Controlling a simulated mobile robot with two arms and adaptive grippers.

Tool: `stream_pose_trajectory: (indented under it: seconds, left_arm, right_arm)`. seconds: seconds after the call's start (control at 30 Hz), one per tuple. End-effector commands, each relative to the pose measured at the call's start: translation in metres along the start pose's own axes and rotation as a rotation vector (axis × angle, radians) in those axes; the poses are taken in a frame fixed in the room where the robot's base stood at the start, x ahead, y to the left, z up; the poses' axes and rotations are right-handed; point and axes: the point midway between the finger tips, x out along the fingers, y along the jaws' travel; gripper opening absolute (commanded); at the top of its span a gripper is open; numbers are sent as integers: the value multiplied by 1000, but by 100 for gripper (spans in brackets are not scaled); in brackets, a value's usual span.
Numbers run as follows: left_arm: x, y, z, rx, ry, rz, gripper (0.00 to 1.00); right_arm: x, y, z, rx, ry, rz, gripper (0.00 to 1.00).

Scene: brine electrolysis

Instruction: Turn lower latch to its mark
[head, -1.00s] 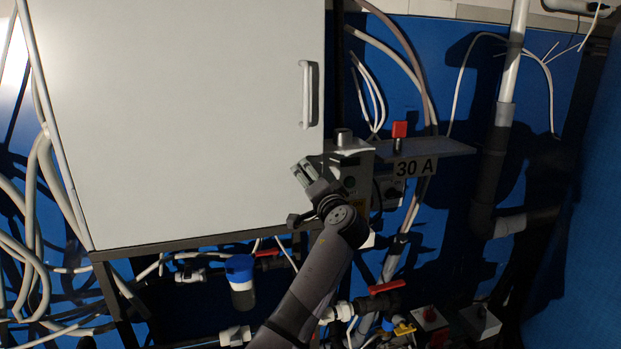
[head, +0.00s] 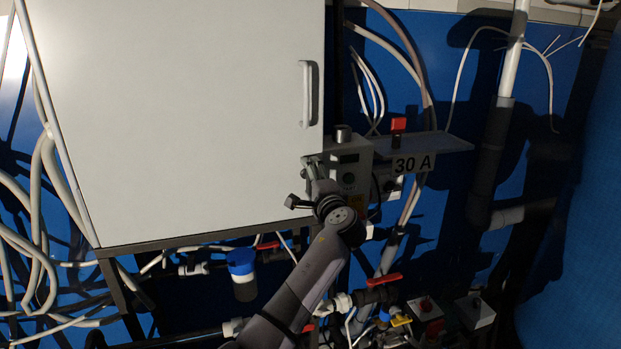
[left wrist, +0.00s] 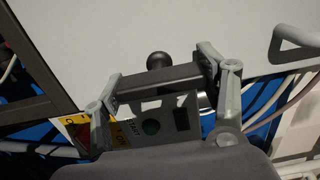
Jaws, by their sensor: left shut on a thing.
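My left gripper (head: 312,164) is at the lower right edge of the white cabinet door (head: 190,110). In the left wrist view its two fingers (left wrist: 160,78) close on the ends of a short dark bar, which I take to be the lower latch (left wrist: 165,81). A round black knob (left wrist: 157,60) shows just beyond the bar, against the door. In the head view my gripper and wrist hide the latch. I cannot make out its mark in either view. My right gripper is not in view.
A grey control box (head: 347,165) stands close right of my gripper; its panel also shows in the left wrist view (left wrist: 151,127). A shelf labelled 30 A (head: 413,163) juts out beside it. The door handle (head: 309,95) is above. Pipes, a red-handled valve (head: 384,280) and cables lie below.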

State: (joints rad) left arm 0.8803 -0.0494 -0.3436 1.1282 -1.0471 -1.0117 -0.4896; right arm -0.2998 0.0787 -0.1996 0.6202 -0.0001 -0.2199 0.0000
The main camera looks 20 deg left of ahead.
Motion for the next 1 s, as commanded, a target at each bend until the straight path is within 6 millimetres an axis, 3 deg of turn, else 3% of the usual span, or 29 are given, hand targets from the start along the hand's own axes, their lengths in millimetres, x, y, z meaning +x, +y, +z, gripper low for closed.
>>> stream_pose_trajectory:
  seconds: [0.4,0.43,0.73,1.0]
  left_arm:
    - [-1,-1,-2,10,4,-3,38]
    - [-1,0,-2,10,4,-3,67]
    - [0,0,-1,8,2,-1,87]
    - [0,0,0,8,1,0,87]
  right_arm:
    - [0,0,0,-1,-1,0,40]
    - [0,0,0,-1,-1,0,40]
    - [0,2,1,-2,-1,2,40]
    - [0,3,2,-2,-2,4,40]
